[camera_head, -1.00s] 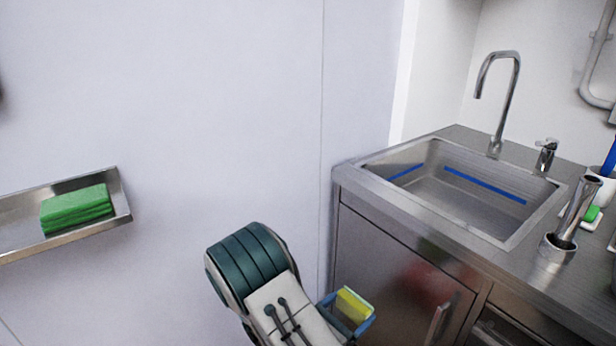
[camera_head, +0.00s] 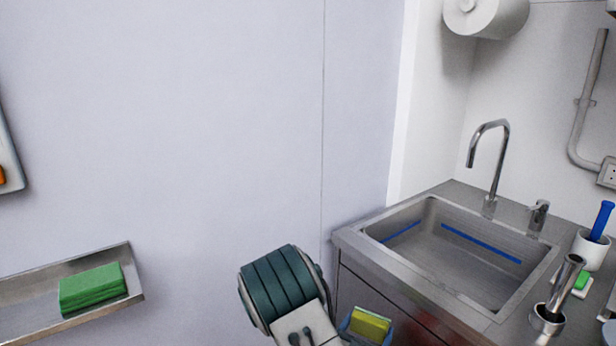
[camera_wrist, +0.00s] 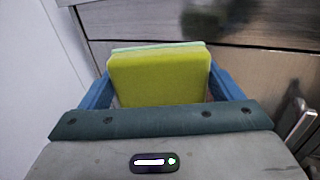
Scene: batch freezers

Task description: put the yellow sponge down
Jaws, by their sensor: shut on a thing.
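The yellow sponge (camera_wrist: 160,78), with a pale green layer along its far edge, is held between the two blue fingers of my gripper (camera_wrist: 160,90) in the wrist view. In the head view the sponge (camera_head: 370,323) shows at the bottom, in front of the sink cabinet. My gripper (camera_head: 368,328) is shut on it there, below the level of the counter, and its lower part is cut off by the picture's edge. No surface shows directly under the sponge.
A steel sink (camera_head: 455,245) is set in the counter at right, with a tap (camera_head: 492,160). A steel wall shelf (camera_head: 130,265) at left holds green cloths or sponges (camera_head: 92,289).

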